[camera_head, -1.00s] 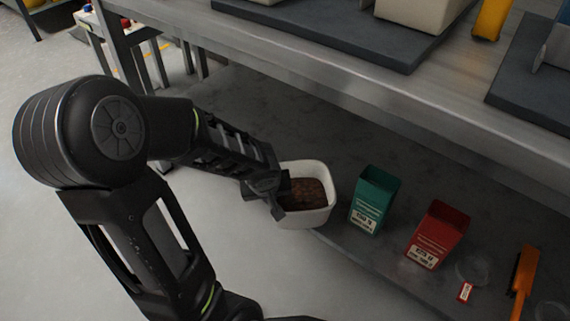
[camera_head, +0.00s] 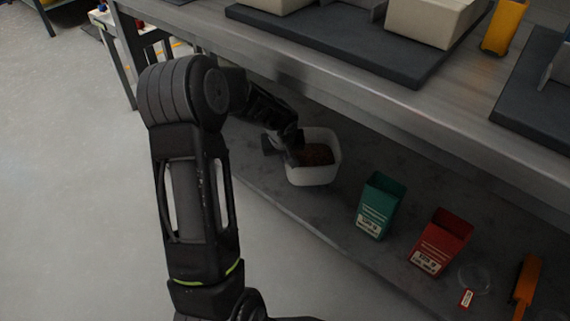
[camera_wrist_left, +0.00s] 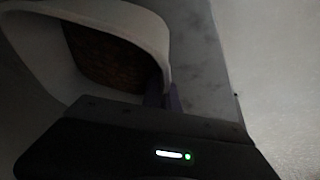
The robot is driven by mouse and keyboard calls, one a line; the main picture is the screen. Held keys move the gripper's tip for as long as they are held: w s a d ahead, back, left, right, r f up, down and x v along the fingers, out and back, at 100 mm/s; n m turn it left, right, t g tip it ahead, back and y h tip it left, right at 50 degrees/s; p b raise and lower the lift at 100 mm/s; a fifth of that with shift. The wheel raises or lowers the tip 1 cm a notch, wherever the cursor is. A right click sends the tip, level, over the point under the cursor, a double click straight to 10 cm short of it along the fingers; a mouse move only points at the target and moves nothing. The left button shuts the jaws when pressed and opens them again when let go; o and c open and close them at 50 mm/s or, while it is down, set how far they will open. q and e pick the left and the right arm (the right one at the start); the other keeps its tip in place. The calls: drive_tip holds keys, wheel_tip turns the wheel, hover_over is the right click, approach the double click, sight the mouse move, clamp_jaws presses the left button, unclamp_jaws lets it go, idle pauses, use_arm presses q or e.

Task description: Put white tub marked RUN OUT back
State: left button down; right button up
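The white tub (camera_head: 318,175) holds brown granular material (camera_head: 314,154) and is at the left part of the lower shelf, under the bench. No marking on it can be read from here. My left gripper (camera_head: 284,146) is at the tub's left rim, its fingers closed over the wall. In the left wrist view the tub's pale rim (camera_wrist_left: 150,22) runs down to the fingers (camera_wrist_left: 163,98), with the brown contents inside. Whether the tub's base touches the shelf cannot be told. My right gripper is in neither view.
A green box (camera_head: 380,207) and a red box (camera_head: 441,243) stand on the lower shelf (camera_head: 320,215) to the tub's right. Beyond are a clear round dish (camera_head: 474,278), a red-and-white tag (camera_head: 466,299) and an orange tool (camera_head: 525,280). The bench top (camera_head: 350,85) overhangs the shelf.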

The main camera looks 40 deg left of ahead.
use_arm(q)
wheel_tip(320, 180, down, 4)
drive_tip(key=shift+r+b, duration=0.2)
drive_tip(key=shift+b, duration=0.9)
drive_tip(key=shift+r, duration=0.1)
drive_tip(key=c, duration=2.1)
unclamp_jaws()
drive_tip(key=shift+f, duration=0.25)
drive_tip(key=o, duration=0.5)
drive_tip(key=shift+r, duration=0.1)
drive_tip(key=shift+c, duration=0.2)
